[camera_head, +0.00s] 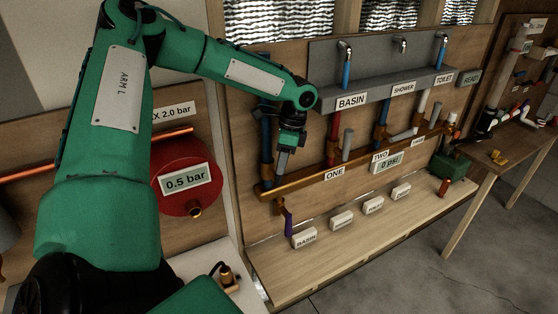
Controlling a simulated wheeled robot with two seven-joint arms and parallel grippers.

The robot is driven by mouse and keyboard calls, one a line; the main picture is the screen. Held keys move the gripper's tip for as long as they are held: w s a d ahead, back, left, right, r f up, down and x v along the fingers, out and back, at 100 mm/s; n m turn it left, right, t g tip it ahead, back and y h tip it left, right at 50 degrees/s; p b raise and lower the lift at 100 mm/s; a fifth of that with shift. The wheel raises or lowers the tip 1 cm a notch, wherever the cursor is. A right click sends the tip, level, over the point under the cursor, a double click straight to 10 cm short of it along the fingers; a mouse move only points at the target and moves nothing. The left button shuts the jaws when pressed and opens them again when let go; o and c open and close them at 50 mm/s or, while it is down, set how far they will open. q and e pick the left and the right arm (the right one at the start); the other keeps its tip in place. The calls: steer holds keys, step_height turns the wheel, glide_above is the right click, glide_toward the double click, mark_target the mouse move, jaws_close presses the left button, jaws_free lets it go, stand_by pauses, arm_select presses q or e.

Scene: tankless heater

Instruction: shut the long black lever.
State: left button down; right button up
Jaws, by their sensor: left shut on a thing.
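My left gripper (284,152) is at the left end of the copper manifold (310,178). It is shut on a narrow dark-grey lever (282,163) that hangs down below the fingers. The upper part of this lever is hidden by the gripper. I cannot tell whether it is the long black lever; no clearly black long lever shows elsewhere on the manifold. Similar grey levers stand upright (348,146) and slanted (403,135) farther right along the manifold. My right gripper is not in view.
A red tank (187,171) labelled 0.5 bar is behind my left arm. A purple-handled part (288,221) hangs below the manifold. White labelled blocks (341,221) line the wooden bench (380,237). A grey sink panel (328,101) with taps is above.

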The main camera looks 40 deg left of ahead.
arm_select(q)
steer(key=shift+w+d+f+g, duration=0.15)
steer(key=shift+w+g, duration=0.3)
steer(key=shift+g, duration=0.35)
steer(key=c, duration=1.1)
jaws_free()
steer(key=shift+c, duration=0.2)
steer(key=shift+w+r+b, duration=0.2)
steer(key=shift+r+b, duration=0.15)
steer(key=shift+r, duration=0.1)
steer(key=b+v, duration=0.3)
steer(key=v, duration=1)
steer(key=shift+d, duration=0.25)
